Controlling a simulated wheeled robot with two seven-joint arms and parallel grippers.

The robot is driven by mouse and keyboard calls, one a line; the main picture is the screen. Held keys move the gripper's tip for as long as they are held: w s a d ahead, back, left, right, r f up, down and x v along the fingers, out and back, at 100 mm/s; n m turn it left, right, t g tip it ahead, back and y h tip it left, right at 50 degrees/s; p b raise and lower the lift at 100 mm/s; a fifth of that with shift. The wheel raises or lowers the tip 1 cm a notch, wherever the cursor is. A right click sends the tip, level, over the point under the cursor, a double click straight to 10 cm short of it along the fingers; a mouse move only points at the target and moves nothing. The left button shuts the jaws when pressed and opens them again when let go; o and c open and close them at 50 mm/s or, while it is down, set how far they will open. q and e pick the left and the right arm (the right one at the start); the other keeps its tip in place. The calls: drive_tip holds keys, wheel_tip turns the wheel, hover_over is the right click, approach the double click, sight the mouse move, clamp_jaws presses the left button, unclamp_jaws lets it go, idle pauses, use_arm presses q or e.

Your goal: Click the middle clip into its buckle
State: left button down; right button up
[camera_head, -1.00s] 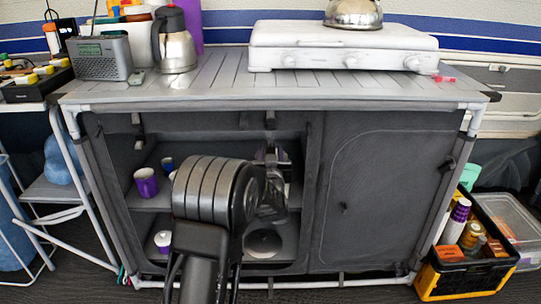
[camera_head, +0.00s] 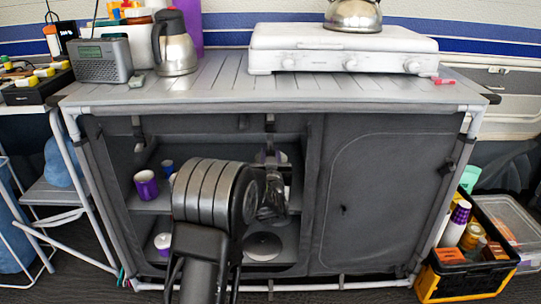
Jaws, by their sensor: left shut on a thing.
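My left arm rises from the bottom centre, and its dark left gripper (camera_head: 271,163) is in front of the cabinet's open shelves, below the countertop edge. The gripper is shut on what appears to be the middle clip. The clip is too small and too dark to make out. A dark strap with a buckle (camera_head: 270,123) hangs from the cabinet's top edge just above the gripper. I cannot see a clear join between clip and buckle. Another strap (camera_head: 137,128) hangs at the left of the opening. My right gripper is not in view.
Purple mugs (camera_head: 146,184) stand on the shelves, left of my arm. A dark plate or bowl (camera_head: 262,246) is low on the right of the opening. A kettle, a white stove (camera_head: 340,48) and a steel jug (camera_head: 174,42) stand on the countertop. A zipped grey door (camera_head: 385,200) is at right.

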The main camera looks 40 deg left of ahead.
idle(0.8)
